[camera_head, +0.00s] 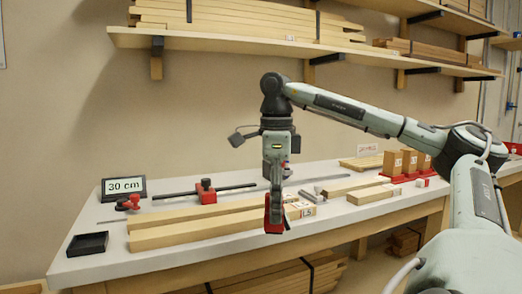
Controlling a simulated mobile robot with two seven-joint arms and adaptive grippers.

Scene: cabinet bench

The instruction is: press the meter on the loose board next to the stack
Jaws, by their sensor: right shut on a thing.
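My right gripper (276,198) hangs over the front of the bench, pointing down, shut on a red and dark object that looks like the meter (270,221). The gripper partly hides the meter. Two pale boards lie side by side on the bench to its left: a front board (190,231) and a rear board (185,214). A strapped stack of boards (225,18) lies on the upper shelf, and another strapped stack (285,277) lies under the bench. My left gripper is not in view.
A "30 cm" display (124,187), a black tray (87,244) and a red-and-black bar clamp (206,191) are on the bench's left half. Short wood pieces (370,194) and upright blocks in a red holder (408,163) are at right. The bench's front left top (95,268) is bare.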

